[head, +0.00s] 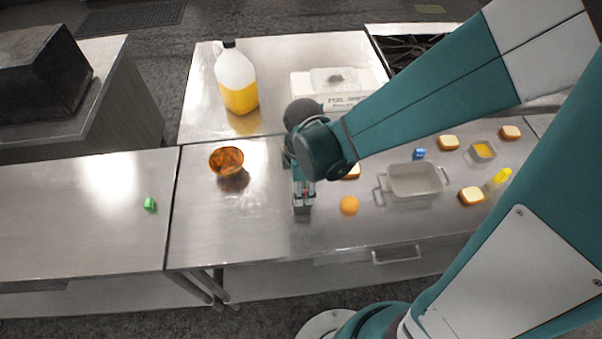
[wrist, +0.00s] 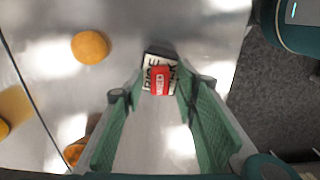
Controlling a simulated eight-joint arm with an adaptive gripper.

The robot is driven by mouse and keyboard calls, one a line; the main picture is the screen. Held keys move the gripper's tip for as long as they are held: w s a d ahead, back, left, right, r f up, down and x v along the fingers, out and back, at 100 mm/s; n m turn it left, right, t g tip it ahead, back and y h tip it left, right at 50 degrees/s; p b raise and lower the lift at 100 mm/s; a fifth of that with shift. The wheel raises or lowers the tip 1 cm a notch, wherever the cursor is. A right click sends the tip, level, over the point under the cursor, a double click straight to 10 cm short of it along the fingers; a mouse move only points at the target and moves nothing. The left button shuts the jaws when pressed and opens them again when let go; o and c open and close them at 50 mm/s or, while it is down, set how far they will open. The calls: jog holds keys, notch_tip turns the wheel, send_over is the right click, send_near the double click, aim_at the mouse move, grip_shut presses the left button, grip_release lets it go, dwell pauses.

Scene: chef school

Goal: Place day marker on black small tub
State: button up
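A small dark tub (wrist: 149,49) with white lettered labels stands on the steel counter, between and just beyond my fingertips in the wrist view. A red day marker (wrist: 160,81) with small white lettering shows against the tub's label; whether it rests on the tub or hangs just above it is hard to tell. My gripper (wrist: 160,72) points down over them with its green fingers apart, a gap visible on both sides of the marker. In the head view my gripper (head: 304,189) is directly over the tub (head: 303,209), hiding most of it.
An orange (head: 349,205) lies close to the right. A metal tray (head: 415,180), bread slices (head: 471,196) and a yellow bottle (head: 498,179) are farther right. An orange-brown bowl (head: 226,161) and a large jug (head: 237,80) stand left.

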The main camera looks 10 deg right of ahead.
jog(key=shift+r, duration=0.2)
notch_tip(320, 180, up, 12)
jog(key=p, duration=0.1)
dwell(0.9)
dwell(0.7)
jog(key=s+d+r+m+t, duration=0.4)
jog(key=d+r+m+t, duration=0.3)
jog(key=d+r+m, duration=0.4)
jog(key=d+m, duration=0.4)
jog(key=m, duration=0.3)
jog(key=shift+r, duration=0.35)
